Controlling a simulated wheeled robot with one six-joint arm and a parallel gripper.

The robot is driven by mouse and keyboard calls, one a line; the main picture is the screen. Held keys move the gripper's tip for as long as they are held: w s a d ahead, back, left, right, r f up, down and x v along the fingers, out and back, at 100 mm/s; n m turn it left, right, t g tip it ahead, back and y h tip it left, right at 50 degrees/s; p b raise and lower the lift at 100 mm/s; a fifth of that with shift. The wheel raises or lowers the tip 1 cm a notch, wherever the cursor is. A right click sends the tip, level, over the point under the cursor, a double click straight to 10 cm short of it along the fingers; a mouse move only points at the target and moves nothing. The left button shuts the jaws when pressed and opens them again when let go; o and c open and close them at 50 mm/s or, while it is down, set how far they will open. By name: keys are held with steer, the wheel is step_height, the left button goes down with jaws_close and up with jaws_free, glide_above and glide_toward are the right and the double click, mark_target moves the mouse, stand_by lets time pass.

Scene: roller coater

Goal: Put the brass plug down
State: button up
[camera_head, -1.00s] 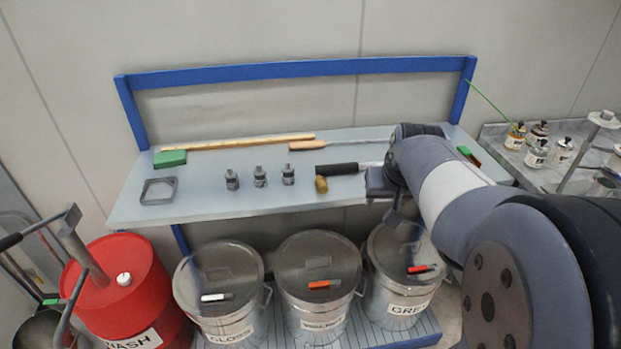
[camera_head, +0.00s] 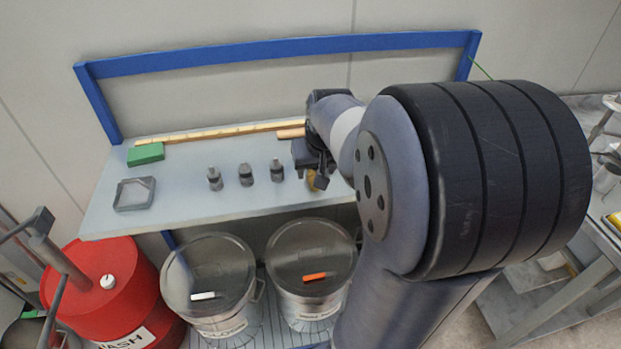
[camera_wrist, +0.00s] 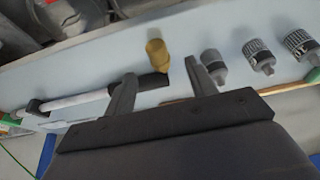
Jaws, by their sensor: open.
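The brass plug (camera_head: 313,180) stands on the pale shelf near its front edge, partly hidden by my gripper in the head view. In the wrist view the brass plug (camera_wrist: 157,54) stands upright, just beyond the fingertips. My gripper (camera_wrist: 160,72) is open, its two fingers apart with nothing held between them. A black tool handle (camera_wrist: 152,82) lies close to the plug, between the fingers in that picture. In the head view my gripper (camera_head: 318,168) is low over the shelf (camera_head: 190,210) by the plug.
Several grey metal fittings, one nearest the plug (camera_head: 277,170), stand in a row to its left. A square grey frame (camera_head: 134,194) and a green block (camera_head: 146,154) lie farther left. Lidded buckets (camera_head: 209,275) and a red drum (camera_head: 105,290) stand below the front edge.

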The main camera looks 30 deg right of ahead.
steer(key=shift+w+d+p+x, duration=0.1)
steer(key=shift+p+x, duration=0.15)
steer(key=shift+x, duration=1.3)
steer(key=shift+w+d+p+x, duration=0.15)
steer(key=shift+p+x, duration=0.1)
steer(key=shift+x, duration=1.3)
steer(key=shift+r, duration=0.2)
steer(key=shift+r, duration=0.1)
jaws_close()
